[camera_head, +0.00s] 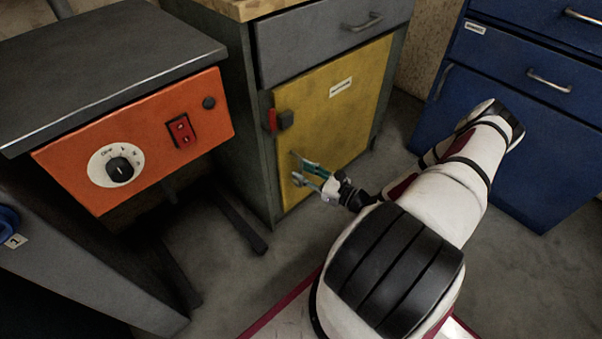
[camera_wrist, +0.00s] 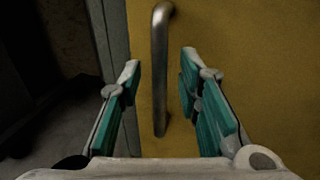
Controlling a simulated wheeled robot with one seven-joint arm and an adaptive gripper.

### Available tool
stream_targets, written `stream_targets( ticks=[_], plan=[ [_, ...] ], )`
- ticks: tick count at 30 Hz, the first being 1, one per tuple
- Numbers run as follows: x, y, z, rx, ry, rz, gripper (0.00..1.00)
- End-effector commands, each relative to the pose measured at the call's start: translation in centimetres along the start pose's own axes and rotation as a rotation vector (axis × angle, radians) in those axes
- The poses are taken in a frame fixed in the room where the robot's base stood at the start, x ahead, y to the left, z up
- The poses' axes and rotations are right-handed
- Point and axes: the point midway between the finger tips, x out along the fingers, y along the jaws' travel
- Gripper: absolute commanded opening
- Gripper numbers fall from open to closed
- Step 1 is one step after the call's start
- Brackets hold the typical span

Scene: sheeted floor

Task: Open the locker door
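The locker has a yellow door (camera_head: 340,100) that looks closed in its grey frame, below a grey drawer. My gripper (camera_head: 303,170) is in front of the lower left part of this door. In the wrist view, a vertical metal bar handle (camera_wrist: 160,75) on the yellow door stands between the two teal fingers of my gripper (camera_wrist: 160,64). The fingers are open, with a gap on each side of the handle. The handle is too small to make out clearly in the head view.
An orange control panel (camera_head: 140,140) under a dark top stands to the left. A blue cabinet (camera_head: 510,130) stands to the right, close to my arm. Grey floor (camera_head: 530,280) lies open at the lower right. A red and black latch-like part (camera_head: 283,120) sits at the door's upper left.

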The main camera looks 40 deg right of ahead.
Motion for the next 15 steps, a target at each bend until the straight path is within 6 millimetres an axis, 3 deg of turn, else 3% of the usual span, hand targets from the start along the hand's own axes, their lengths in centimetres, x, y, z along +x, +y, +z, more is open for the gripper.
stream_targets(
  ticks=[6, 14, 15],
  plan=[
    [1.4, 0.0, 0.0, 0.000, -0.001, 0.000, 0.31],
    [1.6, 0.0, 0.1, 0.000, 0.000, 0.000, 0.31],
    [1.6, 0.0, 0.1, 0.000, 0.000, 0.000, 0.27]
  ],
)
